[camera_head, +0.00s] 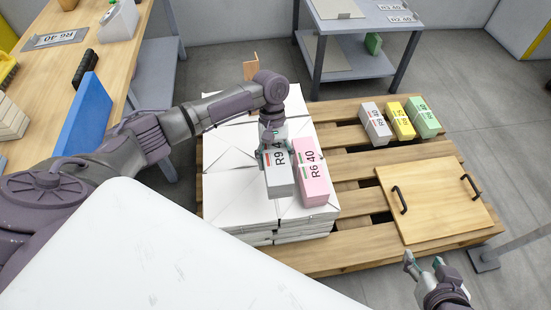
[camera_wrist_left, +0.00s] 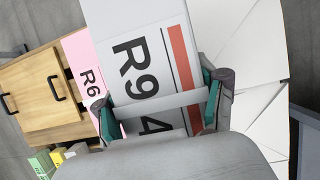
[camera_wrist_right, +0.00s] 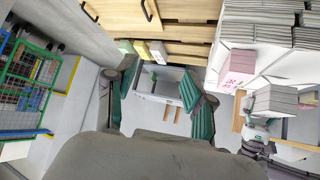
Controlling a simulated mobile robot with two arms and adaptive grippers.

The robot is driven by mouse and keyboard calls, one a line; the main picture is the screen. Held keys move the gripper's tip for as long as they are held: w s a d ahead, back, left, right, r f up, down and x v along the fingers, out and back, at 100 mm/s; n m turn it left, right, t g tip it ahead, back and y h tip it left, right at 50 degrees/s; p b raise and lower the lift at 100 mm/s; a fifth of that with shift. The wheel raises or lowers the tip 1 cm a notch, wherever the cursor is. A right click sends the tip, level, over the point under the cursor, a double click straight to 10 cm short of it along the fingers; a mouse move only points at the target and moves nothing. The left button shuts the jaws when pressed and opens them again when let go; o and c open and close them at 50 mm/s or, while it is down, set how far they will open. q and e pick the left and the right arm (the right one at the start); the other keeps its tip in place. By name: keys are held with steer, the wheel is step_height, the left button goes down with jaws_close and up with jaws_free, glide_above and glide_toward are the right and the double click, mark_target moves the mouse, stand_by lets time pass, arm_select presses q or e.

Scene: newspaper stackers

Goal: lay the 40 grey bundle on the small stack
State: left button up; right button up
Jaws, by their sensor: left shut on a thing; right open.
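A grey bundle (camera_head: 278,180) marked R9, with a red stripe, is in my left gripper (camera_head: 272,146). In the left wrist view my left gripper (camera_wrist_left: 160,108) is shut across its top; the fingers cover part of the label. The bundle is over the front of a broad white stack (camera_head: 235,205), just left of a pink bundle (camera_head: 312,180) marked R6 40. I cannot tell whether the grey bundle touches the stack. It also shows in the right wrist view (camera_wrist_right: 277,101). My right gripper (camera_head: 426,268) is open and empty beyond the pallet's front right edge.
The wooden pallet (camera_head: 340,255) also carries grey (camera_head: 375,122), yellow (camera_head: 402,121) and green (camera_head: 424,118) bundles in a row and a wooden board (camera_head: 440,200) with two black handles. A workbench (camera_head: 110,60) stands at left, a grey cart (camera_head: 350,50) behind.

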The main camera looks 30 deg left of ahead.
arm_select(q)
steer(key=shift+r+p, duration=0.1)
steer(key=shift+p, duration=0.65)
arm_select(e)
steer(key=s+d+f+g+h, duration=0.1)
steer(key=s+d+f+g, duration=0.2)
steer(key=s, duration=0.4)
arm_select(q)
step_height(320, 180, down, 7)
steer(key=shift+r+b, duration=0.2)
steer(key=shift+b, duration=0.85)
steer(key=shift+f, duration=0.65)
arm_select(e)
steer(key=w+a+r+t, duration=0.2)
steer(key=w+r, duration=0.1)
steer(key=w, duration=0.2)
steer(key=w+a+r+t+y, duration=0.1)
steer(key=w+a+r+t, duration=0.1)
steer(key=w, duration=0.3)
steer(key=shift+a+r+t+y, duration=0.15)
steer(key=shift+r+t+y, duration=0.25)
steer(key=shift+t, duration=0.4)
arm_select(q)
steer(key=shift+f+b, duration=0.3)
arm_select(e)
steer(key=shift+w+a+r+t, duration=0.1)
steer(key=shift+w+r+t, duration=0.2)
